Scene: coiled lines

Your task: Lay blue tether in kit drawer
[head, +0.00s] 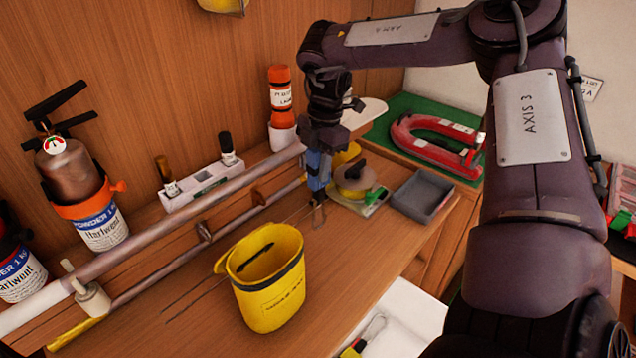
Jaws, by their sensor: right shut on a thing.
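My right gripper (324,148) comes down from the upper right and is shut on the blue tether (318,172). The tether hangs below the fingers as a short blue bundle with a metal clip (319,214) at its lower end, above or close to the bench top; the exact gap cannot be told. A white open drawer (415,303), which looks like the kit drawer, shows at the bottom, below the bench's front edge. A yellow and black piece with a metal clip (372,328) lies in it. My arm hides its right part. My left gripper is not in view.
A metal rail (165,225) runs along the back. A scale-like device (357,182) and grey tray (422,194) stand right of the gripper. A red horseshoe magnet (435,150) lies behind.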

